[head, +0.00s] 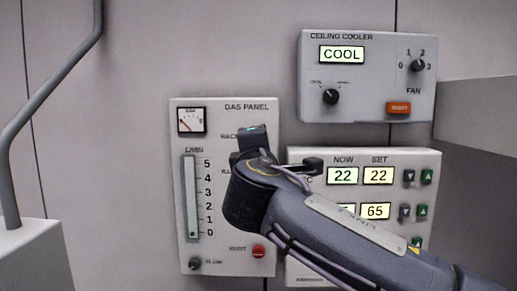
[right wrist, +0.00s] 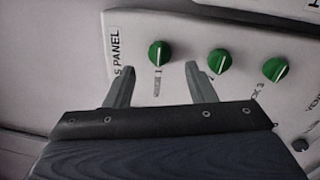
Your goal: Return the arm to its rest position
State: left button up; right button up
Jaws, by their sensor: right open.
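My right arm comes in from the lower right in the head view, and its dark wrist and hand (head: 252,142) cover part of the gas panel (head: 183,255). The fingers do not show clearly there. In the right wrist view my right gripper (right wrist: 159,80) is open and empty, with its two grey fingers apart. The green rack 1 knob (right wrist: 159,54) shows just beyond the gap between the fingertips. The rack 2 knob (right wrist: 219,61) and rack 3 knob (right wrist: 275,69) lie to the right. My left gripper is not in view.
The ceiling cooler panel (head: 367,75) is at the upper right, reading COOL. A display panel (head: 360,158) reading 22 and 22 is partly behind my arm. A grey ledge (head: 490,120) juts in at the right. A grey pipe (head: 52,82) and box (head: 30,255) stand at the left.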

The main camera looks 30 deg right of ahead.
jog(key=v, duration=0.2)
jog(key=shift+s+a, duration=0.2)
dwell(0.3)
